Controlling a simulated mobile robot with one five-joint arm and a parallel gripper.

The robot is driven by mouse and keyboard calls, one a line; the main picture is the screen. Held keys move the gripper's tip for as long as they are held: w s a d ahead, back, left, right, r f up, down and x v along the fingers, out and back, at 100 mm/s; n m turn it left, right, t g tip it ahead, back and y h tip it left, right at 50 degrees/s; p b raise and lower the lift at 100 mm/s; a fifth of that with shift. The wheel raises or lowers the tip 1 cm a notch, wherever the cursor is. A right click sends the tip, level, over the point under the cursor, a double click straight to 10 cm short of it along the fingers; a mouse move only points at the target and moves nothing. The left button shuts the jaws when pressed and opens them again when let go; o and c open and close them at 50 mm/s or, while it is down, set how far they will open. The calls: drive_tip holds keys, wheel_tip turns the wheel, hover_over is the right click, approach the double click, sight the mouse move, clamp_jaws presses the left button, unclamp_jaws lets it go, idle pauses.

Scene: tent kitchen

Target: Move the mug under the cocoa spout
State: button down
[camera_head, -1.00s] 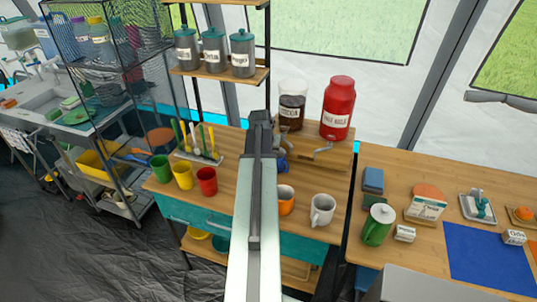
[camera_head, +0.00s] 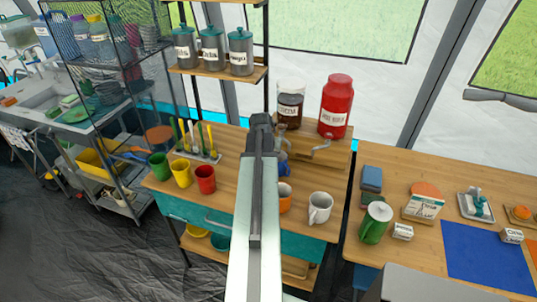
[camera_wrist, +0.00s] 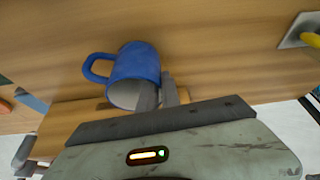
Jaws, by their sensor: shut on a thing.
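A blue mug (camera_wrist: 140,65) lies within my gripper (camera_wrist: 160,94) in the wrist view. One finger is inside its mouth and the other outside, so the gripper is shut on its wall. Its handle points left. In the head view my arm hides the gripper and most of the mug; a bit of blue (camera_head: 284,160) shows beside the arm's far end. A dark brown dispenser (camera_head: 290,105) and a red dispenser (camera_head: 336,107) stand on a wooden stand at the back; their labels are hard to read. A spout (camera_head: 321,147) juts out below the red one.
An orange mug (camera_head: 285,202) and a white mug (camera_head: 320,208) stand near the counter's front edge. Green, yellow and red cups (camera_head: 205,180) stand left of my arm, with a utensil rack (camera_head: 200,154) behind. A shelf with canisters (camera_head: 212,52) is above.

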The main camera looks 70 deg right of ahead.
drive_tip(key=shift+s+a, duration=0.35)
drive_tip(key=shift+a, duration=0.05)
drive_tip(key=shift+s, duration=0.35)
drive_tip(key=c, duration=1.5)
unclamp_jaws()
drive_tip(key=p+v, duration=0.7)
drive_tip(key=shift+a+r, duration=0.2)
drive_tip(key=shift+r, duration=0.2)
